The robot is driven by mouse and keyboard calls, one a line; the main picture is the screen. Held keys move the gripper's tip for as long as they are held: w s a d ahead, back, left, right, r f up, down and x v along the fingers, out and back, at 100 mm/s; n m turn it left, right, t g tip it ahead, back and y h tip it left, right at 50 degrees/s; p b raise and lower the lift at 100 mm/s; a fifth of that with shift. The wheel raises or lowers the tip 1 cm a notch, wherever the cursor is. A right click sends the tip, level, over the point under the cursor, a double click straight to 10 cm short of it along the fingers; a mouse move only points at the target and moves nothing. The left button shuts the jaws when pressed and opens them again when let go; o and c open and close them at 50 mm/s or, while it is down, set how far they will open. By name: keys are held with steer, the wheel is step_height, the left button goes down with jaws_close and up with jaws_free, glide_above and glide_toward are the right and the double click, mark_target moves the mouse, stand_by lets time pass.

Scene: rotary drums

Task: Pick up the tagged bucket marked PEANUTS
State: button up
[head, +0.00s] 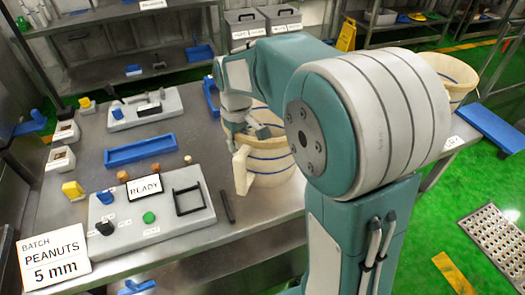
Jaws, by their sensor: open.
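A cream bucket (272,160) with dark blue stripes stands on the steel table, partly behind my arm. A pale upright piece (242,170) shows at its left front side; I cannot tell whether it is a handle or a tag. No PEANUTS marking is readable on the bucket. My gripper (248,130) is open at the bucket's left rim, its tips over or just inside the opening; contact is unclear. A second striped cream bucket (457,82) shows at the right, partly behind my arm. A white card (55,252) reads "BATCH PEANUTS 5 mm".
A grey control panel (150,215) with a "READY" display, a black frame and a green button lies left of the bucket. A blue tray (140,149) and another panel (145,108) lie behind. A dark bar (227,206) lies near the bucket.

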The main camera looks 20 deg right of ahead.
steer(key=shift+d, duration=0.15)
steer(key=shift+d, duration=0.1)
steer(key=shift+c, duration=0.9)
jaws_close()
steer(key=shift+a, duration=0.2)
steer(key=shift+r, duration=0.1)
